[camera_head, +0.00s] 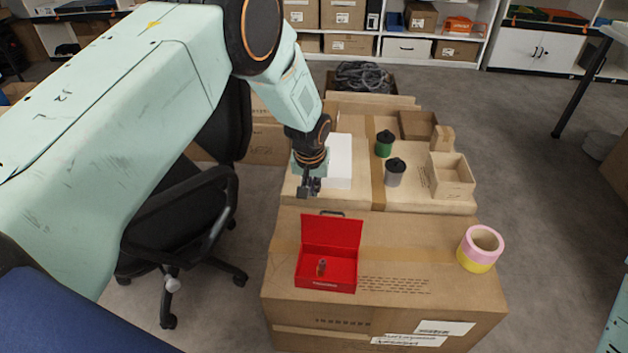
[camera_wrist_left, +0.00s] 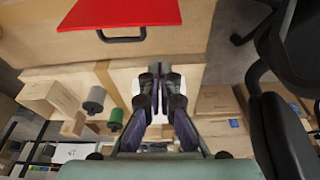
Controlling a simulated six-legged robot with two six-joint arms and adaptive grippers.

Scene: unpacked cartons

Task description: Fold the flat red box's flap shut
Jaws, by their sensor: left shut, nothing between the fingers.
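The flat red box (camera_head: 328,273) lies open on the front carton, with a small dark and orange item (camera_head: 321,267) inside. Its red flap (camera_head: 331,231) stands up at the back edge, a dark handle (camera_head: 332,213) behind it. In the left wrist view the flap (camera_wrist_left: 135,12) shows at the top with its handle (camera_wrist_left: 121,36). My left gripper (camera_head: 310,193) is shut and empty, above and behind the flap, apart from it. Its fingers also show in the left wrist view (camera_wrist_left: 155,72). My right gripper is not in view.
A pink and yellow tape roll (camera_head: 481,248) stands on the front carton (camera_head: 400,270) at right. A black chair (camera_head: 190,215) stands left.

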